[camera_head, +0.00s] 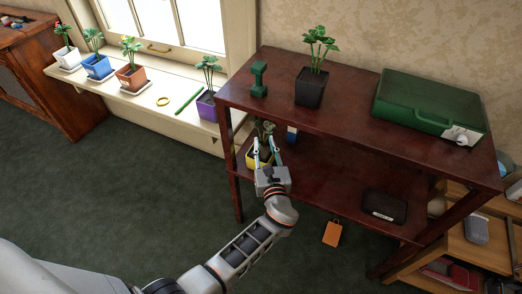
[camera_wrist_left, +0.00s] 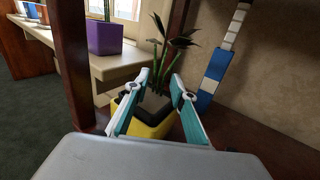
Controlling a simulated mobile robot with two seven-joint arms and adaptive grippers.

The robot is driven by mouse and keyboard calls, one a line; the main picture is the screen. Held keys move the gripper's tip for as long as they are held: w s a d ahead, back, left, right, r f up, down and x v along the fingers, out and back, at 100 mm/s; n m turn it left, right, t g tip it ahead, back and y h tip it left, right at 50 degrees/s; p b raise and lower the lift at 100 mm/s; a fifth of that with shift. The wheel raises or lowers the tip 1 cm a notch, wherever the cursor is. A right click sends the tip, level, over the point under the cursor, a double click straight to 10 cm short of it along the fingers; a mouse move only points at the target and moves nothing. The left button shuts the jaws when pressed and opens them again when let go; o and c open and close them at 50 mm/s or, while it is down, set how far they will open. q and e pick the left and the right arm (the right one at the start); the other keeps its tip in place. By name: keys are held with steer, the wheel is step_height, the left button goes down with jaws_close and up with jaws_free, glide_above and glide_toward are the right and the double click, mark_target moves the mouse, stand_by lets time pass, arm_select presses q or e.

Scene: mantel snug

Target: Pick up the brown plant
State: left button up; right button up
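A plant in a brown-orange pot (camera_head: 131,77) stands on the windowsill at the upper left, well away from my grippers. My left gripper (camera_head: 264,151) is at the lower shelf of the dark red stand. There it is at a plant in a yellow pot (camera_head: 251,160). In the left wrist view the yellow pot (camera_wrist_left: 152,128) holds dark brownish leaves and green stems. The teal fingers of my left gripper (camera_wrist_left: 160,80) are apart, one on each side of the plant, partly hiding the pot. I cannot tell whether they touch it. My right gripper is not in view.
White, blue and purple (camera_head: 207,106) pots share the sill with a yellow ring and green stick. A blue-white block column (camera_wrist_left: 216,65) is behind the yellow pot.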

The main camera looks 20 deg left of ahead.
arm_select(q)
jaws_close()
steer(key=shift+r, duration=0.15)
